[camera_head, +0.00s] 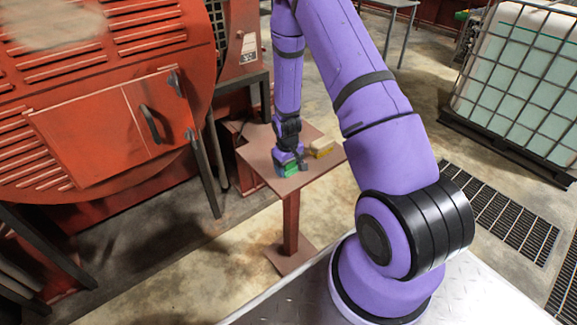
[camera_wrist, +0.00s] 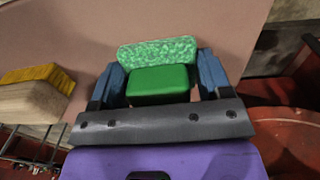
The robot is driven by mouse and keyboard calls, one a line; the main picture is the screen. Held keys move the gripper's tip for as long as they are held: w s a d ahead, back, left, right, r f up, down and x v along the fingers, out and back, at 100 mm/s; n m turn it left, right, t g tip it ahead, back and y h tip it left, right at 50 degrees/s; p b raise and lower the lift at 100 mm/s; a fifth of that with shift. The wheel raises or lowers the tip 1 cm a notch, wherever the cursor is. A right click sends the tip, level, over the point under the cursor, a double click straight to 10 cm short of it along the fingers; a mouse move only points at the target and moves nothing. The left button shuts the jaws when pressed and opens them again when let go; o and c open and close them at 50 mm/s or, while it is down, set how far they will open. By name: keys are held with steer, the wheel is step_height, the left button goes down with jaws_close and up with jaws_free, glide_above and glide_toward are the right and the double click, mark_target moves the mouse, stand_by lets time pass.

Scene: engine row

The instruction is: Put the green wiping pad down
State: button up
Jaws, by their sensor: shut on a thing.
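The green wiping pad (camera_wrist: 157,84) is between the two blue fingers of my gripper (camera_wrist: 162,82) in the wrist view. It has a smooth green block and a speckled lighter green face. My gripper is shut on it. In the head view the pad (camera_head: 291,169) shows just under my gripper (camera_head: 291,164), over the small brown-red table (camera_head: 262,157). The tabletop also fills the upper part of the wrist view (camera_wrist: 100,35). I cannot tell whether the pad touches the tabletop.
A tan block with a yellow side (camera_head: 321,148) lies on the same table, to the right of my gripper. A large red machine (camera_head: 110,110) stands at the left. A caged white tank (camera_head: 520,85) stands at the right. The tabletop's front right part is bare.

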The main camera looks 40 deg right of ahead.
steer(key=o, duration=0.9)
steer(key=r, duration=1.2)
steer(key=shift+a+r, duration=0.15)
steer(key=shift+a, duration=0.1)
steer(key=s+a+r+t, duration=0.1)
steer(key=s+a+r, duration=0.1)
steer(key=r, duration=0.6)
steer(key=s+a+r+t, duration=0.1)
steer(key=s+a+r, duration=0.1)
steer(key=r, duration=0.6)
steer(key=s+a+r+t, duration=0.1)
steer(key=s+a+r, duration=0.15)
steer(key=r, duration=0.55)
steer(key=s+a+r+t, duration=0.1)
steer(key=s+a+r, duration=0.2)
steer(key=s+r, duration=0.3)
steer(key=s+a+r+t, duration=0.1)
steer(key=s+a+r, duration=0.2)
steer(key=s, duration=1.1)
steer(key=shift+r, duration=1.85)
